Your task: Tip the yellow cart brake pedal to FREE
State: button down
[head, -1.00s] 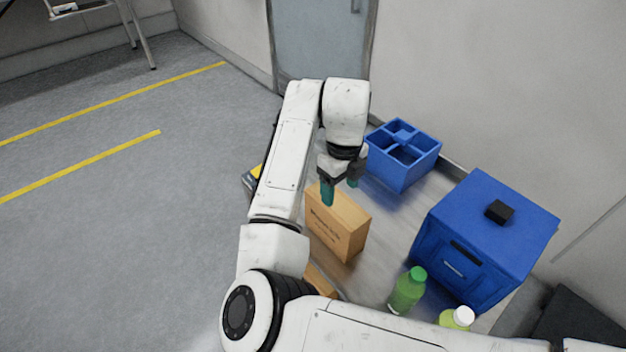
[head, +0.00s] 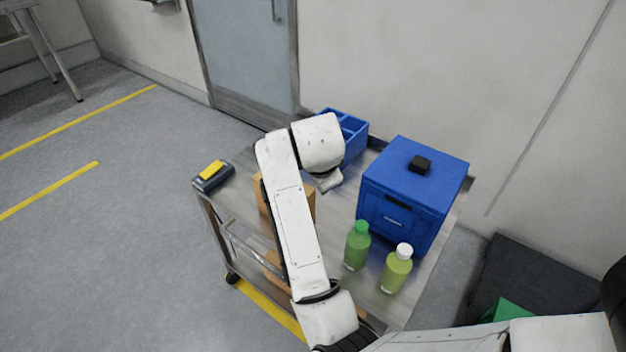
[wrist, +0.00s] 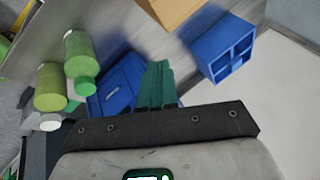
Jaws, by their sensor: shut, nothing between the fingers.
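A yellow plate on a dark grey base, which looks like the brake pedal (head: 212,170), sits at the far left corner of the cart (head: 240,200) in the head view. I cannot read any FREE marking on it or tell which way it is tipped. My gripper (wrist: 157,80) shows its teal fingers together and empty in the wrist view. In the head view its fingers are hidden behind my wrist, over the cart to the right of the pedal and well apart from it. The pedal does not show in the wrist view.
A cardboard box (head: 308,201) stands partly behind my arm. A divided blue crate (head: 355,140), a blue lidded box (head: 395,205), a green-capped bottle (head: 357,248) and a white-capped bottle (head: 397,270) stand on the cart. The floor left of the cart is clear.

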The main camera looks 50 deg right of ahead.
jog(key=s+a+f+n+g+y, duration=0.1)
jog(key=s+a+f+n+y, duration=0.1)
jog(key=s+a+f+n, duration=0.6)
jog(key=s+a+f+n+g+y, duration=0.1)
jog(key=s+a+f+n+y, duration=0.1)
jog(key=s+a+f+n, duration=0.6)
jog(key=s+a+n, duration=0.1)
jog(key=s+n, duration=0.5)
jog(key=shift+a+f+y, duration=0.25)
jog(key=shift+y, duration=0.15)
